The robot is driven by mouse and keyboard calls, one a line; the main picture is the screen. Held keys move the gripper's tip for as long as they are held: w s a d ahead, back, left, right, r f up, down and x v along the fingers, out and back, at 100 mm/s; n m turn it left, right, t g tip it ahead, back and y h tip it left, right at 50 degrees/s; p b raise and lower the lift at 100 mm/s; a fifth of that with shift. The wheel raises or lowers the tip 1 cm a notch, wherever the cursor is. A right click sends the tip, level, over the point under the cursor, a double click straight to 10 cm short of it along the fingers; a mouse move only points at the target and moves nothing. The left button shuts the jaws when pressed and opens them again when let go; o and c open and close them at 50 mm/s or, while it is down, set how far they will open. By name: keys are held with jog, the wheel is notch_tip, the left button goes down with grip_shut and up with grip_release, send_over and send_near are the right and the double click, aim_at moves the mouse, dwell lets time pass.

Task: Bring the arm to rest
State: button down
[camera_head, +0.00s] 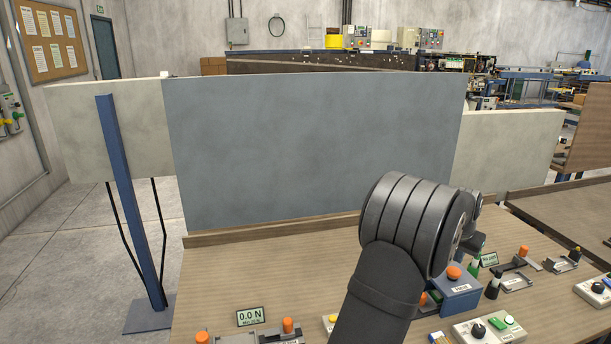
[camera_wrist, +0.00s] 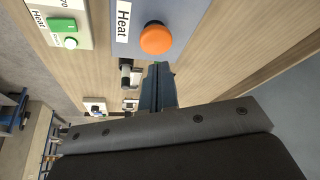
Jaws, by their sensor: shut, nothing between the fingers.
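My arm rises from the bottom of the head view, with its thick dark wrist joint over the right half of the wooden bench (camera_head: 260,275). My gripper (camera_head: 476,243) is mostly hidden behind that joint in the head view. In the wrist view my gripper (camera_wrist: 160,72) shows as blue-grey fingers closed together with nothing held. The fingers are near the blue Heat box (camera_wrist: 188,20) with its orange button (camera_wrist: 157,39); I cannot tell the exact gap. The Heat box also shows in the head view (camera_head: 458,297).
A grey upright panel (camera_head: 310,150) stands along the bench's back edge. A force display (camera_head: 250,317) reads 0.0 N at front left. A white control box (camera_head: 490,328) and several small orange-capped fixtures sit front right. The bench's left-middle surface is clear.

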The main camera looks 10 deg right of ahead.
notch_tip(320, 180, down, 2)
jog(key=shift+f, duration=0.15)
jog(key=shift+r, duration=0.45)
jog(key=shift+r, duration=4.1)
jog(key=a+f+y, duration=0.1)
jog(key=a+f, duration=0.3)
jog(key=a, duration=0.3)
jog(key=a+f+g+y, duration=0.1)
jog(key=a+f, duration=0.4)
jog(key=a, duration=0.2)
jog(key=a+f+g+y, duration=0.1)
jog(key=a+f+y, duration=0.1)
jog(key=a+f, duration=0.2)
jog(key=shift+w+a+f+n, duration=0.1)
jog(key=shift+a+f+n, duration=0.1)
jog(key=shift+a, duration=0.7)
jog(key=shift+w+a+f+n, duration=0.1)
jog(key=shift+a+n, duration=0.1)
jog(key=shift+a, duration=0.65)
jog(key=f, duration=0.5)
jog(key=shift+d+f, duration=0.35)
jog(key=shift+d, duration=0.45)
